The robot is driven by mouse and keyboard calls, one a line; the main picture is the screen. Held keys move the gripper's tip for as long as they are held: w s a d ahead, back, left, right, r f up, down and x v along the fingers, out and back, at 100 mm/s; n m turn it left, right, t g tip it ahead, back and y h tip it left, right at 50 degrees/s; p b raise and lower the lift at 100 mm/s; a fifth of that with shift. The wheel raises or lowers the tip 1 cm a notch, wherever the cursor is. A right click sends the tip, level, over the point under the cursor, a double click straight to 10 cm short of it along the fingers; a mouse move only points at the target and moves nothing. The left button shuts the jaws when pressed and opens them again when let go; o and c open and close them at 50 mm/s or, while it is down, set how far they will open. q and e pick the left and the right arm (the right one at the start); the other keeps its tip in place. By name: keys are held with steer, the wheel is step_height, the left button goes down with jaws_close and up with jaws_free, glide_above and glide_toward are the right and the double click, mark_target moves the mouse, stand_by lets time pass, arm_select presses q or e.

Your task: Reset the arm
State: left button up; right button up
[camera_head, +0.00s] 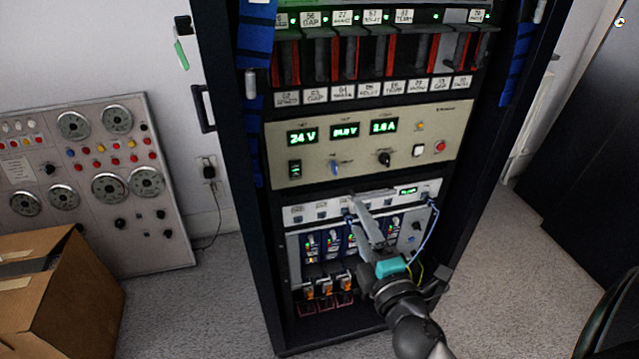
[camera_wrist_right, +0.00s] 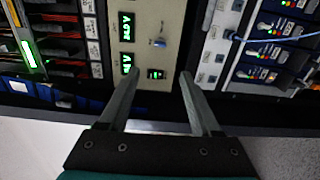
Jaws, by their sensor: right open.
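My right gripper (camera_head: 362,212) reaches up from the lower right in the head view, in front of the lower modules of the equipment rack (camera_head: 236,190). In the right wrist view the gripper (camera_wrist_right: 157,78) has its two fingers apart with nothing between them. Beyond the fingertips are the beige power panel (camera_wrist_right: 150,25) and the light grey strip (camera_wrist_right: 218,45). The beige panel also shows in the head view (camera_head: 370,145), with green displays, knobs and buttons. I cannot tell whether the fingers touch the rack. My left gripper is not in view.
A cardboard box (camera_head: 75,300) stands at the lower left, before a grey gauge panel (camera_head: 90,185) against the wall. A blue cable (camera_head: 428,225) hangs by my right gripper. A dark cabinet (camera_head: 590,130) stands at the right. Carpet (camera_head: 490,280) right of the rack is clear.

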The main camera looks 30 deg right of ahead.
steer(key=s+a+f+m+g+y+p, duration=0.1)
steer(key=s+a+f+m+g, duration=0.15)
steer(key=f, duration=0.75)
steer(key=s+a+f+m+g+y+p, duration=0.1)
steer(key=s+f+m+g, duration=0.15)
steer(key=f, duration=0.65)
steer(key=s+a+f+m+g+y+p, duration=0.1)
steer(key=s+a+f+m+g, duration=0.15)
steer(key=f, duration=0.75)
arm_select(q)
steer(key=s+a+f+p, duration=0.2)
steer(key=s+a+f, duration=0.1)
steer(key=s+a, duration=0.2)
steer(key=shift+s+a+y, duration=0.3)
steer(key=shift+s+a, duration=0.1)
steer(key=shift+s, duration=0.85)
arm_select(e)
steer(key=s+f+m+g, duration=0.2)
steer(key=s+f+g, duration=0.2)
steer(key=s, duration=0.6)
steer(key=s+d+f+m+g, duration=0.1)
steer(key=s+f+m+g, duration=0.2)
steer(key=s+f, duration=0.5)
steer(key=shift+s+d+f+g, duration=0.15)
steer(key=shift+s+f+g, duration=0.2)
steer(key=shift+s, duration=0.5)
steer(key=shift+m, duration=0.25)
